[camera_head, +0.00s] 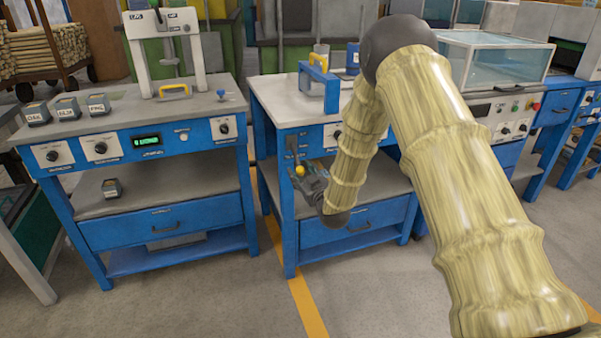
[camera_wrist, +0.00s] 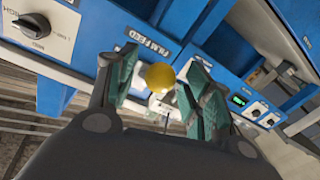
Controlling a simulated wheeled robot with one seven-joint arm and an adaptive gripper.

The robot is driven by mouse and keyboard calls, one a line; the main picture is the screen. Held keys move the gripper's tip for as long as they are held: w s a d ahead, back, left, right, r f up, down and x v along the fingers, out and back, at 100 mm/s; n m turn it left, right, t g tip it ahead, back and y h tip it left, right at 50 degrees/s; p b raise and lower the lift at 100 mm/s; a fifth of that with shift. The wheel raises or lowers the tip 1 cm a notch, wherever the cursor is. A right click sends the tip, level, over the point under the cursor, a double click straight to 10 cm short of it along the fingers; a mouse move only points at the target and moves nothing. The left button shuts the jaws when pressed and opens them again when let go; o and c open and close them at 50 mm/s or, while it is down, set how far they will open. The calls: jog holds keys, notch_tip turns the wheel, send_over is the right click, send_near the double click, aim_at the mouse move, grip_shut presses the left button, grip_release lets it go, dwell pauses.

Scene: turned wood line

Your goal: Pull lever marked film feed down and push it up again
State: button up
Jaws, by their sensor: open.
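The film feed lever ends in a round yellow knob (camera_head: 300,171) at the left front of the middle blue bench. In the wrist view the yellow knob (camera_wrist: 160,77) sits between the two green-padded fingers of my gripper (camera_wrist: 164,88). The gripper is open, with a visible gap on each side of the knob; I cannot tell whether anything touches. The FILM FEED label (camera_wrist: 148,42) is just above the knob on the blue panel. In the head view my gripper (camera_head: 312,184) is close beside the knob. The lever's stem is mostly hidden.
A black dial on a white plate (camera_wrist: 38,27) is left of the label. The middle bench (camera_head: 283,115) has a drawer (camera_head: 352,226) below. Another blue bench (camera_head: 162,160) stands to the left, with small labelled blocks (camera_head: 68,108) on top. Open floor lies in front.

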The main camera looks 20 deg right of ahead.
jog(key=shift+w+a, duration=0.1)
jog(key=shift+w, duration=0.7)
grip_shut()
jog(key=shift+r, duration=0.1)
